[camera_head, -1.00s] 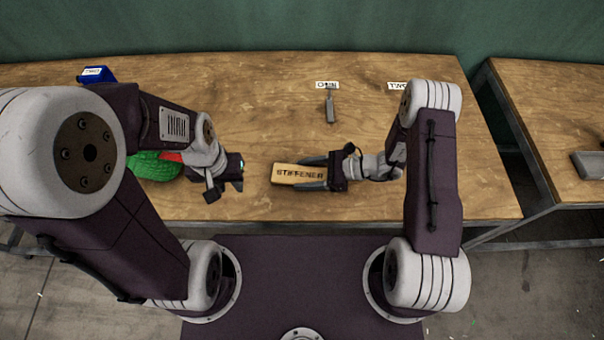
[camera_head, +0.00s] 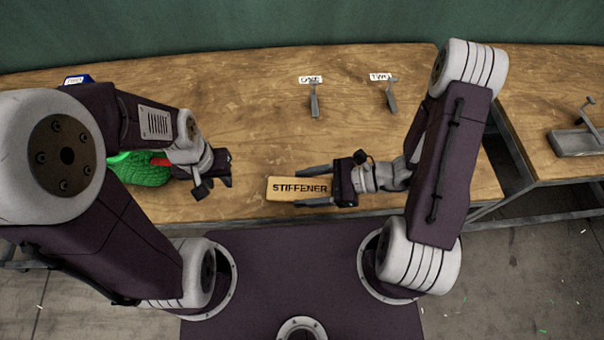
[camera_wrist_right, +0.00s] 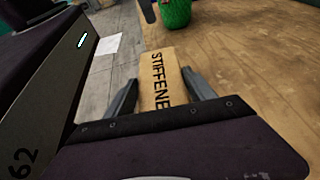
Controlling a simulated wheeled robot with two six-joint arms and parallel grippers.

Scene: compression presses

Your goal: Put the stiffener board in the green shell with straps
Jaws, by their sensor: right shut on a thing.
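The stiffener board (camera_head: 299,188) is a tan block lettered STIFFENER, near the table's front edge. My right gripper (camera_head: 316,187) is shut on it, one finger along each side. The board also shows in the right wrist view (camera_wrist_right: 163,82) between the gripper's fingers (camera_wrist_right: 163,98). The green shell (camera_head: 143,174) lies on the table at the left, partly hidden by my left arm. A red part (camera_head: 160,161), possibly a strap, shows on it. My left gripper (camera_head: 228,167) is beside the shell, to its right; its finger opening is unclear.
Grey levered devices stand on the table near the labels ONE (camera_head: 310,79) and TWO (camera_head: 381,77). A blue labelled object (camera_head: 77,79) is at the far left. Another table at the right holds a grey device (camera_head: 577,142). The table's middle is clear.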

